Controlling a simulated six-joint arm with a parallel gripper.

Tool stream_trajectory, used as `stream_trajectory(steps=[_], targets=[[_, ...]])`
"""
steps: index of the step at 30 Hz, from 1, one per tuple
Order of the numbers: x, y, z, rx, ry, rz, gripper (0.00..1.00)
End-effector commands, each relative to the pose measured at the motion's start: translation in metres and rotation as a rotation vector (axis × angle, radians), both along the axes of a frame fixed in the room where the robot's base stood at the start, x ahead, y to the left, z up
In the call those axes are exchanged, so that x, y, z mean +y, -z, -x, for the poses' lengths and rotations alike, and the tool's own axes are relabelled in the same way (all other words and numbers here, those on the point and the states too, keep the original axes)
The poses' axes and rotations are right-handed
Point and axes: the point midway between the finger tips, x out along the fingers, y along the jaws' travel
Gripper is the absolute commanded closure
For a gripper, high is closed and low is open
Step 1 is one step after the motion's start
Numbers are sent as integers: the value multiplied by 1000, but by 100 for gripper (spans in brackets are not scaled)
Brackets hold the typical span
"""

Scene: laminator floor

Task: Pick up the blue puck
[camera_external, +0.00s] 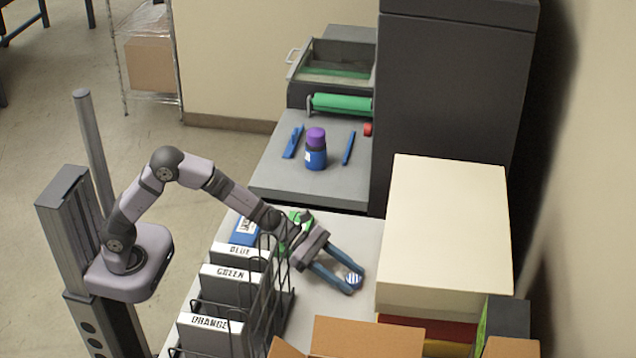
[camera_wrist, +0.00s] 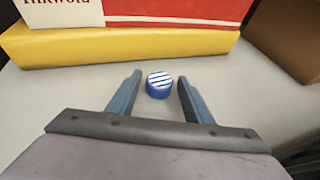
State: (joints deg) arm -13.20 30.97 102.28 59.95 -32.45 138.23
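The blue puck (camera_wrist: 160,85) is a short blue cylinder with a blue and white striped top, standing on the light grey table. In the external view the blue puck (camera_external: 353,280) shows at the tips of my fingers, partly hidden by them. My gripper (camera_wrist: 157,88) is open, with one blue-grey finger on each side of the puck. A gap shows on both sides in the wrist view, and the puck sits near the fingertips. My gripper (camera_external: 350,282) reaches low over the table in the external view.
A wire rack (camera_external: 283,290) with labelled bins stands left of my gripper. A large cream box (camera_external: 447,225) stands to the right. In the wrist view a yellow box (camera_wrist: 120,45) lies beyond the puck, under a white and red box (camera_wrist: 170,12). An open cardboard box (camera_external: 365,338) is in front.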

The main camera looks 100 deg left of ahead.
Motion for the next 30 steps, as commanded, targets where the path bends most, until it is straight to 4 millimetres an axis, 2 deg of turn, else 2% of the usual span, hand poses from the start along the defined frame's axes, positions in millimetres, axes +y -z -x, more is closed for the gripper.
stream_trajectory(steps=[1, 4, 13, 17, 30], targets=[[0, 0, 0, 0, 0, 0, 67], [0, 0, 0, 0, 0, 0, 90], [0, -2, 0, -1, 0, 0, 90], [0, -10, 0, -2, 0, 0, 90], [0, -80, 0, -4, 0, -2, 90]])
